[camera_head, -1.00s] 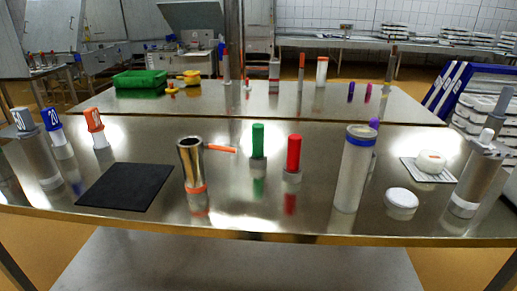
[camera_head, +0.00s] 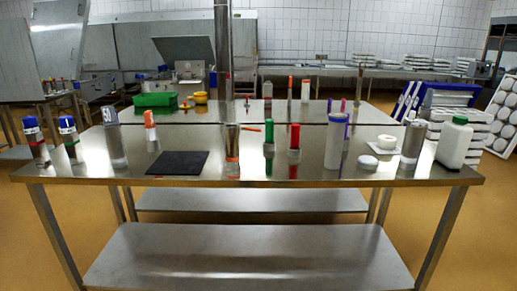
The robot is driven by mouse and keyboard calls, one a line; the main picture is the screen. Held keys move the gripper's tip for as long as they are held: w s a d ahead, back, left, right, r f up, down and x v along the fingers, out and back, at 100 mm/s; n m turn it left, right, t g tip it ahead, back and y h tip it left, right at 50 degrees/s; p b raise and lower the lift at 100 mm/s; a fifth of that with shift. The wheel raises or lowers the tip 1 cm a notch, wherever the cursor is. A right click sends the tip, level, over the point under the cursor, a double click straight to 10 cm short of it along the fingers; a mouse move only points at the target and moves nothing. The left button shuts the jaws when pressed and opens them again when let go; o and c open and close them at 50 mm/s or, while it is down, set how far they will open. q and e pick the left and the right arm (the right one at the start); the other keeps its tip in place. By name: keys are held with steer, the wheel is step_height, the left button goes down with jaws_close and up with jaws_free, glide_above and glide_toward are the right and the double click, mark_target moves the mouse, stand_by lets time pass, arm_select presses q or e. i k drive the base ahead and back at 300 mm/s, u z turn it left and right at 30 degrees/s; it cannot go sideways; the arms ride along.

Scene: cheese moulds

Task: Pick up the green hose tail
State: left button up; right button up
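The green hose tail (camera_head: 269,136) stands upright on the steel table (camera_head: 250,172), with a green upper part and a greyish lower part. It is between the metal cup (camera_head: 232,148) on its left and a similar red-topped piece (camera_head: 294,137) on its right. The red piece stands slightly nearer to me, with a narrow gap between the two. Neither of my grippers is in the head view, and nothing touches the green hose tail.
A black mat (camera_head: 178,163) lies left of the cup. A white bottle with a green cap (camera_head: 454,144) stands near the right end. A lower shelf (camera_head: 250,258) is under the table.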

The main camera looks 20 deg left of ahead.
mark_target(269, 140)
steer(key=u, duration=0.9)
steer(key=i, duration=1.4)
steer(key=z, duration=0.25)
